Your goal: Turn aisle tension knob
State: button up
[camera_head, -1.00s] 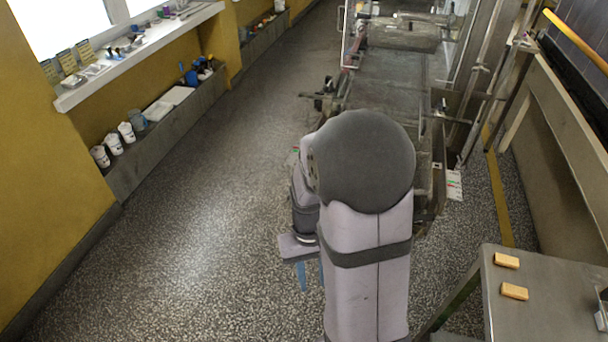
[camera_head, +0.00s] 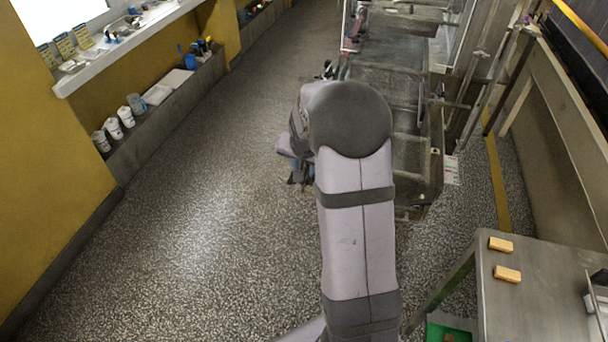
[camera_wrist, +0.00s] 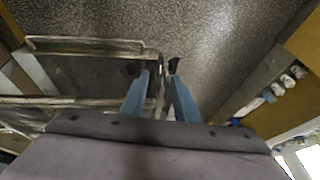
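The enrober mesh machine (camera_head: 395,75) stands at the upper middle of the head view. A small dark part (camera_head: 328,70) sticks out from its left side; I cannot tell whether it is the tension knob. In the wrist view my gripper (camera_wrist: 159,72) shows two blue fingers, apart, with a gap between them. A metal edge of the machine shows through the gap. A small dark piece (camera_wrist: 174,64) lies just past the right fingertip; contact cannot be told. In the head view my arm largely hides the gripper.
A steel table (camera_head: 535,300) with two tan blocks (camera_head: 503,258) stands at the lower right, with a green bin (camera_head: 450,328) beside it. A left wall ledge (camera_head: 155,112) holds white cups and tools. The speckled floor aisle (camera_head: 200,220) is clear.

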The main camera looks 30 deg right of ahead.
jog(key=shift+p+x, duration=0.9)
jog(key=shift+x, duration=2.55)
jog(key=shift+c, duration=0.3)
grip_shut()
